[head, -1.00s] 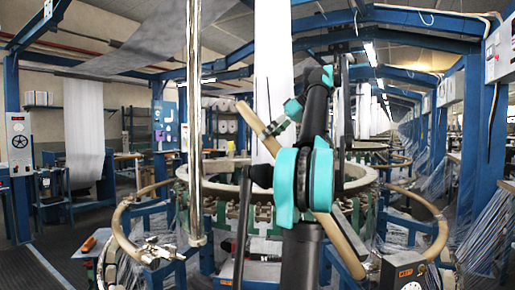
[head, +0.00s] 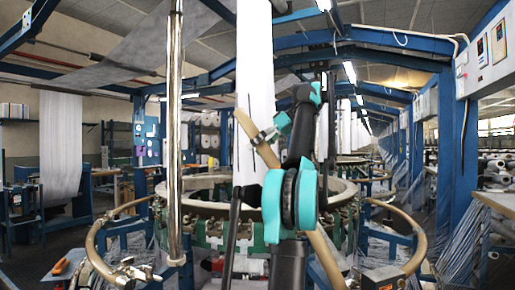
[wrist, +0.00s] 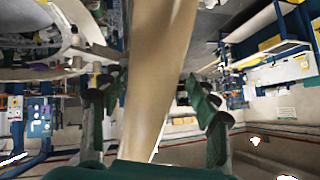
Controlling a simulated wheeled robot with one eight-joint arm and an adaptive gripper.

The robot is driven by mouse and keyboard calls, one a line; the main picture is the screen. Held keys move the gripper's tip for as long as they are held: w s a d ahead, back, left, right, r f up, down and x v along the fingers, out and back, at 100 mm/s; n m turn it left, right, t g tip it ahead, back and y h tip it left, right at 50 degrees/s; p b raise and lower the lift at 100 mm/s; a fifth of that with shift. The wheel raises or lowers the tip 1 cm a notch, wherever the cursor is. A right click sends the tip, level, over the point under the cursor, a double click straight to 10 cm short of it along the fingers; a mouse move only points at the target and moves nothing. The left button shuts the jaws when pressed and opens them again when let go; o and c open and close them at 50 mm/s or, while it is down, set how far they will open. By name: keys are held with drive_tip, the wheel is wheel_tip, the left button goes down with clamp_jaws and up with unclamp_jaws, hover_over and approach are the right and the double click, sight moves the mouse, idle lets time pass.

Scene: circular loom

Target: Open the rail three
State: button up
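The circular loom (head: 205,186) stands ahead in the head view, its round rim behind my arm. A tan bar-like rail (head: 325,252) runs slantwise past my arm, its upper end free in the air; part is hidden behind the arm. My gripper (head: 264,136) is at its upper part. In the wrist view the rail (wrist: 155,75) passes between the two fingers of my gripper (wrist: 155,105).
A shiny vertical post (head: 174,130) stands left of my arm. A control box (head: 383,279) is at the lower right. Floor at the far left is partly clear.

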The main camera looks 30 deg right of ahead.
idle(0.3)
drive_tip(key=shift+s+d+r, duration=0.1)
drive_tip(key=shift+d+r, duration=0.1)
drive_tip(key=shift+d, duration=0.05)
drive_tip(key=s+d, duration=0.7)
drive_tip(key=d, duration=0.3)
drive_tip(key=shift+s+r, duration=0.15)
drive_tip(key=shift+s, duration=0.1)
drive_tip(key=shift+a, duration=0.1)
